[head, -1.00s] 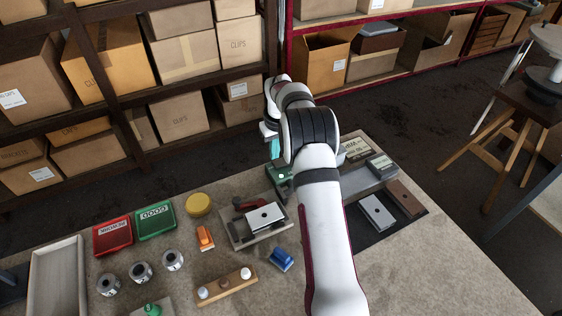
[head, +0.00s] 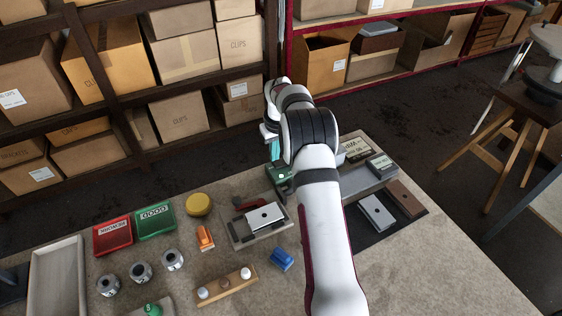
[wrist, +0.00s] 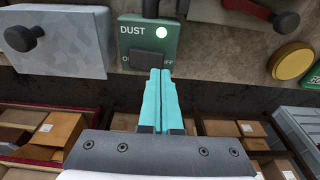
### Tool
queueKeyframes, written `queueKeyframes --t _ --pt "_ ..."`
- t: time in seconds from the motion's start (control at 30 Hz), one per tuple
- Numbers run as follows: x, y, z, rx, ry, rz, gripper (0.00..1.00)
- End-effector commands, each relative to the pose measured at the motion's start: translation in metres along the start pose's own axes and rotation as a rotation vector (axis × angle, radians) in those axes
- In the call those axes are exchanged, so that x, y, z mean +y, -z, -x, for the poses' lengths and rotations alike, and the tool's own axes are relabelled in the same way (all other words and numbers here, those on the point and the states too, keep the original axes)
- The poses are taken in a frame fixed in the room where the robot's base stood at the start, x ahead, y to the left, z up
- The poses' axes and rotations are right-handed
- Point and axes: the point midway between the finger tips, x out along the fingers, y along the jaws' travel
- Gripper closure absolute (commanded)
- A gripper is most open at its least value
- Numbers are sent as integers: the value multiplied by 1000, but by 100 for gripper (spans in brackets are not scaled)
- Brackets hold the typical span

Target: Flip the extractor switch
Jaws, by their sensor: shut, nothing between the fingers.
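The extractor switch is a green box marked DUST (wrist: 170,42) with a dark rocker (wrist: 147,59) and a pale, bright round lamp (wrist: 162,32). The box also shows in the head view (head: 283,180), at the table's far edge, partly behind my arm. My gripper (wrist: 161,72) has teal fingers pressed together, empty. Its tips are at the rocker's lower right edge; I cannot tell whether they touch. In the head view my gripper (head: 275,152) is just beyond the box.
A fixture with a white plate (head: 266,215) stands left of my arm. Red (head: 113,235) and green (head: 156,221) trays and a yellow round object (head: 198,204) lie farther left. In the wrist view, a grey block with a black knob (wrist: 62,42) and another black knob (wrist: 286,22) flank the switch.

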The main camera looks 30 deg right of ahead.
Motion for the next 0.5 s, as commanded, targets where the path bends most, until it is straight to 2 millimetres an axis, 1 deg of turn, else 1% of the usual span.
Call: queueKeyframes --t 0.5 --pt "0 -1 -8 -1 0 0 100"
